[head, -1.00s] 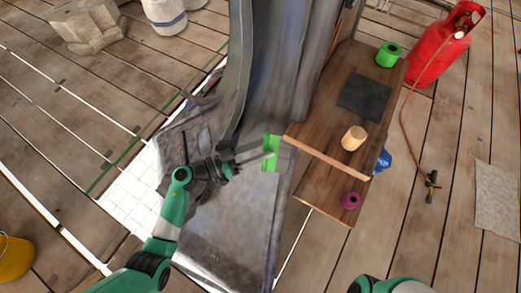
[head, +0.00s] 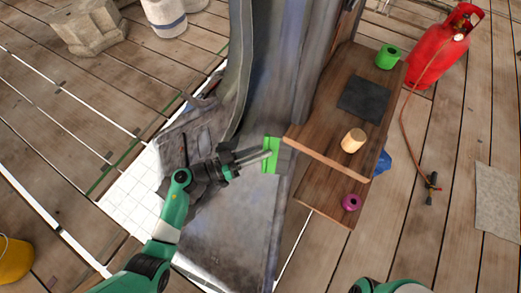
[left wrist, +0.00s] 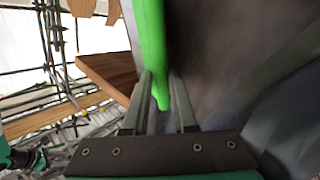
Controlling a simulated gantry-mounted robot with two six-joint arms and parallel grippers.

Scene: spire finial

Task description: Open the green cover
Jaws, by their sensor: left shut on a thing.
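The green cover (head: 269,155) is a bright green upright plate on the grey spire's lower side, beside the wooden shelf. My left gripper (head: 268,155) reaches it from the left, with its fingertips at the cover. In the left wrist view the green cover (left wrist: 149,40) runs down between the two fingers of my left gripper (left wrist: 160,88), which is shut on its edge. The cover's far side is hidden. My right gripper is not in view; only a piece of my right arm shows at the bottom edge.
A wooden shelf (head: 322,140) to the right holds a green roll (head: 388,57), a dark square pad (head: 363,98), a wooden cylinder (head: 353,140) and a magenta ring (head: 351,202).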

